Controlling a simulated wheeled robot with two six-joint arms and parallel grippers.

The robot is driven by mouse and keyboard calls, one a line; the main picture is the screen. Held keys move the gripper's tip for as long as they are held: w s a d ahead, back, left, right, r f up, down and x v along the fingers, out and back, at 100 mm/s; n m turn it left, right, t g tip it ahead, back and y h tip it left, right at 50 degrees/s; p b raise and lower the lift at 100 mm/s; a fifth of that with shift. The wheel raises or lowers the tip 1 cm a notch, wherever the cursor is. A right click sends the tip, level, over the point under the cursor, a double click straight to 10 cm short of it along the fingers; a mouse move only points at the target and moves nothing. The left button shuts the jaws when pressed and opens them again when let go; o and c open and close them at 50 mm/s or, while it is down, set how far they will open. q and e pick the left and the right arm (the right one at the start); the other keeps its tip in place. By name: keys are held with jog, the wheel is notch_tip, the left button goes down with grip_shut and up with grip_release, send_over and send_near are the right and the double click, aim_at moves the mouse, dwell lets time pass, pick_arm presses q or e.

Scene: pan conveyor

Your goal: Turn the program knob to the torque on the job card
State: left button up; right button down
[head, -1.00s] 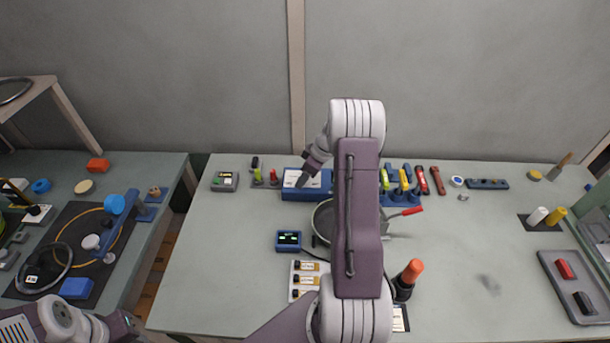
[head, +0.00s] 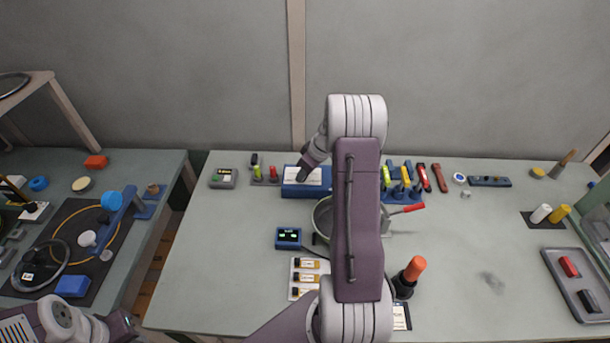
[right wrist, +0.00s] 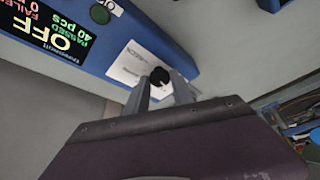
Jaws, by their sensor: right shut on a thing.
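The blue unit (head: 289,190) with a white panel stands at the back middle of the table in the head view. In the right wrist view, its blue housing (right wrist: 185,45) carries a black knob (right wrist: 159,75) on a printed white panel and a dark screen (right wrist: 60,30) reading "OFF". My right gripper (right wrist: 162,85) is shut on the knob, one finger on each side. In the head view, my right gripper (head: 303,177) is small at the panel. A white card (head: 402,316), partly hidden by my right arm, is at the front; its print is unreadable. My left gripper (head: 130,322) is low at the left.
A pan (head: 322,218) stands partly behind my right arm. A small blue display (head: 288,238) and a white board (head: 296,288) with labelled pieces lie nearby. An orange-topped bottle (head: 410,275) stands close to the arm. The table's right middle is mostly clear.

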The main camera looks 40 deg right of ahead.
jog(key=shift+a+m+h, duration=0.1)
jog(key=shift+m+h, duration=0.3)
jog(key=shift+m, duration=0.4)
jog(key=shift+r+m+h, duration=0.15)
jog(key=shift+m+h, duration=0.15)
jog(key=shift+m, duration=0.5)
jog(key=m+p, duration=0.2)
jog(key=shift+a+h+p, duration=0.15)
jog(key=shift+h+p, duration=0.15)
jog(key=shift+h, duration=0.1)
jog(key=shift+m+p, duration=0.5)
jog(key=shift+m, duration=0.1)
jog(key=c, duration=1.1)
grip_release()
